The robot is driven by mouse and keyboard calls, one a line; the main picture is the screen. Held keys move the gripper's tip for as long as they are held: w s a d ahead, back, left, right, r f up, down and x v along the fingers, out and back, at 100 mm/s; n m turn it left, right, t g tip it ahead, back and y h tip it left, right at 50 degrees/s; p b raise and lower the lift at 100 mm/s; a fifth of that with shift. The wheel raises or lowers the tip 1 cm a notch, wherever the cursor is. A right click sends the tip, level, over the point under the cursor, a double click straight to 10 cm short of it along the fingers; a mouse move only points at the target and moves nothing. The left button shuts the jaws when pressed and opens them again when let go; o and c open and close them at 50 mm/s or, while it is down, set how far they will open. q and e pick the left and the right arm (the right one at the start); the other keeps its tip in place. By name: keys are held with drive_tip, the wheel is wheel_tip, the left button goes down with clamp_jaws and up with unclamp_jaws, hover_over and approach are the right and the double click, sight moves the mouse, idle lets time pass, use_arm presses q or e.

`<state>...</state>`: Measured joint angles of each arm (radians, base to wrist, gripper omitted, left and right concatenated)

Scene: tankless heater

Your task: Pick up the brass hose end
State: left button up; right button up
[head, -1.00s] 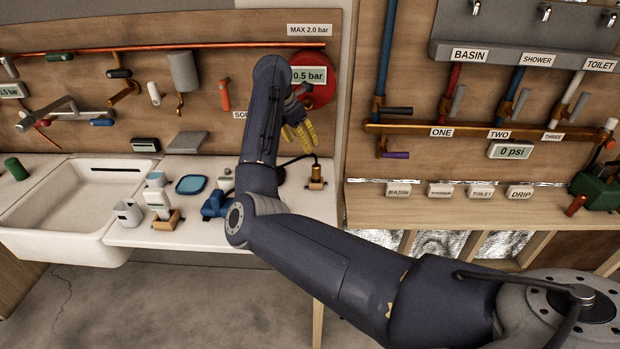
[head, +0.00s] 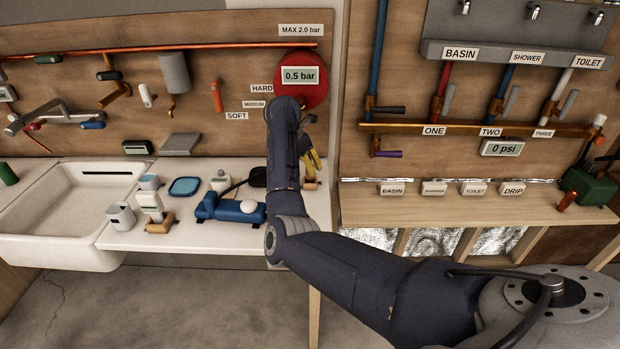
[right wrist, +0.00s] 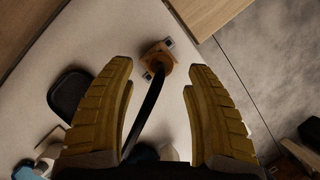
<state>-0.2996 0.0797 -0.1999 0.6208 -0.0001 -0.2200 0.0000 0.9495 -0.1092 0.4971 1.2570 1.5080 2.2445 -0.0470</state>
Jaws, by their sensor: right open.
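The brass hose end (right wrist: 158,62) sits in a small wooden stand (right wrist: 146,47) on the white counter, with a black hose running from it. My right gripper (right wrist: 158,72) is open above it. In the right wrist view its yellow fingers stand on either side of the hose, with the brass end showing between and just beyond the fingertips. In the head view my right gripper (head: 313,162) is over the counter's right end, and my arm and fingers hide most of the hose end and stand. The left gripper is in neither view.
A blue pump-like unit (head: 230,208) lies on the counter left of my arm. A black item (right wrist: 70,92) lies left of my fingers. The red round gauge panel (head: 300,95) is on the wall behind. A wooden bench (head: 450,207) is to the right, across a gap.

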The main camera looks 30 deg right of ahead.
drive_tip(key=shift+x, duration=2.05)
drive_tip(key=shift+w+d, duration=0.1)
clamp_jaws()
drive_tip(key=shift+r, duration=0.1)
